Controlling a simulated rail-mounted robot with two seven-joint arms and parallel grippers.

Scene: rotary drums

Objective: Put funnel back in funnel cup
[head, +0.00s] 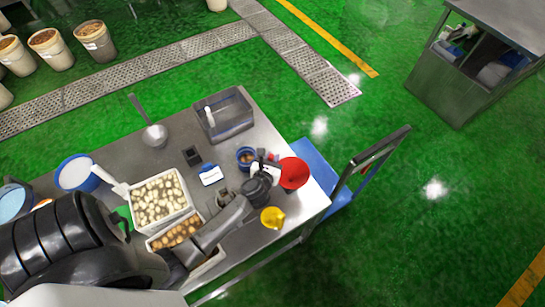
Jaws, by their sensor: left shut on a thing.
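The red funnel (294,174) is at the right end of the metal table, its wide round mouth showing. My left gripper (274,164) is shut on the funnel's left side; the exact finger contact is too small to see. A blue-rimmed round container (246,155) with brownish contents stands just left of the gripper. A yellow jug (272,218) stands at the table's front right edge. I cannot tell for sure which vessel is the funnel cup. My right gripper is not in view.
The metal table (185,130) also holds a white crate of pale pieces (160,199), a grey bin (224,114), a scoop (153,135) and a blue-white box (210,174). A blue cart (315,165) stands against the right end. Green floor beyond is open.

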